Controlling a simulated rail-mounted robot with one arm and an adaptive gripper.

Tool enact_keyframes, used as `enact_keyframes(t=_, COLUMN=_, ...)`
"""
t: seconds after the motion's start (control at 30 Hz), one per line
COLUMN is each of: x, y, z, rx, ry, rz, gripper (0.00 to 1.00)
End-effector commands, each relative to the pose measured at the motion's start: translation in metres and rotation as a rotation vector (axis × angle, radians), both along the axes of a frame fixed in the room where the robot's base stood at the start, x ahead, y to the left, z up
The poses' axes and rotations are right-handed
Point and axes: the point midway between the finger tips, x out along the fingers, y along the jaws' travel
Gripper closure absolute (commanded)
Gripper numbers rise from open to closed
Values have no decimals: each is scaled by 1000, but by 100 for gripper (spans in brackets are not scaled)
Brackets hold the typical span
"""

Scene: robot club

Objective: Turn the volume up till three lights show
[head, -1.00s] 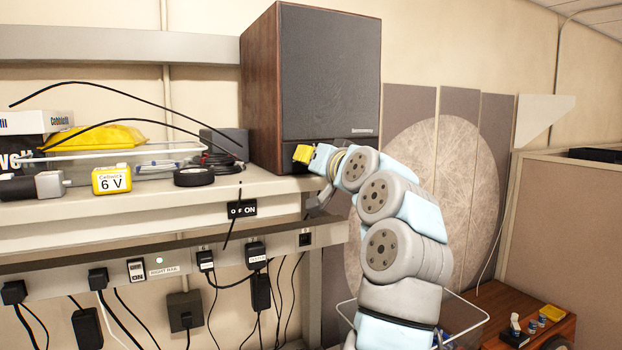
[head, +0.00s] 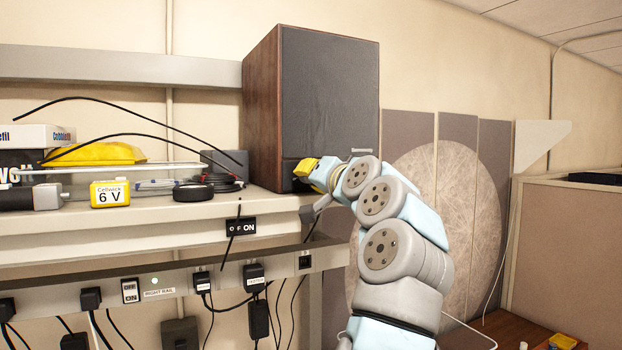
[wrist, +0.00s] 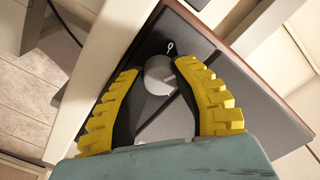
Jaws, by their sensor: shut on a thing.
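The tall speaker (head: 330,95) with a dark front and wooden side stands at the right end of the bench shelf. In the wrist view, a round silver knob (wrist: 160,74) sits low on its dark front face. My gripper (wrist: 158,70) has its yellow-padded fingers closed around the knob, one on each side. In the head view, my gripper (head: 306,168) is at the speaker's lower front. A small white mark (wrist: 171,48) shows just beyond the knob; I cannot tell whether it is a light. No row of lights can be made out. My arm hides part of the lower front.
Plugs and hanging cords line the power rail (head: 205,277) below.

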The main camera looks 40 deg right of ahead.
Motion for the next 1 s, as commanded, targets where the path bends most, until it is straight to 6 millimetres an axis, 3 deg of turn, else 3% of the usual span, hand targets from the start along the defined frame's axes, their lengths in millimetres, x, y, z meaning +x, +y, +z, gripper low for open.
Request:
enact_keyframes(t=0.1, x=1, y=1, z=-1, rx=1, ry=2, rz=2, gripper=100)
enact_keyframes(t=0.13, x=1, y=1, z=-1, rx=1, ry=3, rz=3, gripper=68)
enact_keyframes(t=0.23, x=1, y=1, z=-1, rx=1, ry=2, rz=2, gripper=39)
enact_keyframes(t=1.0, x=0, y=-2, z=0, rx=-47, ry=16, rz=-3, gripper=39)
